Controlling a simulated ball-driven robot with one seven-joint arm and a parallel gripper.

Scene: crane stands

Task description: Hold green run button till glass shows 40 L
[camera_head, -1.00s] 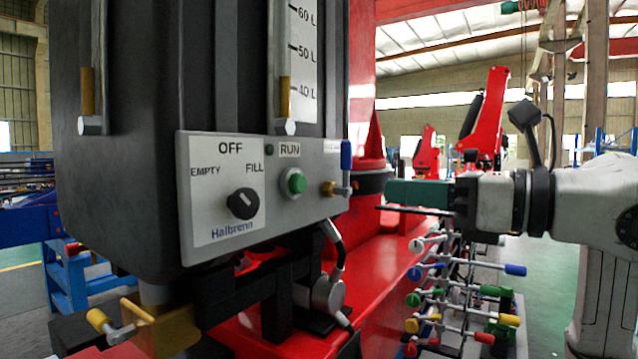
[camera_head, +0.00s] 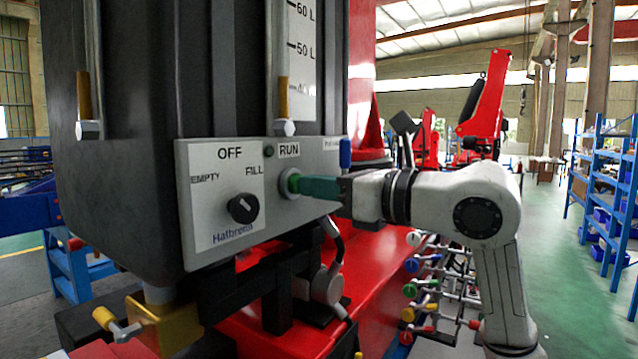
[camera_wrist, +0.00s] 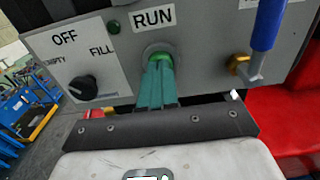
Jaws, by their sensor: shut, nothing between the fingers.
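The green RUN button (camera_head: 290,182) sits in a pale ring on the grey control panel (camera_head: 320,207). It also shows in the wrist view (camera_wrist: 158,52). My gripper (camera_head: 299,186) is shut and empty. Its green fingertips are at the button's face and partly cover it; they appear to touch it, but how far it is pressed I cannot tell. The glass (camera_head: 304,65) above carries marks for 60 L and 50 L; the 40 L mark is faint beside a brass fitting. I cannot make out a liquid level in it.
A black selector knob (camera_head: 242,209) sits left of the button, among OFF, EMPTY and FILL. A small dark green lamp (camera_head: 268,151) is beside the RUN label. A blue-handled valve (camera_wrist: 266,28) stands close right of the button. Coloured levers (camera_head: 412,264) are below my arm.

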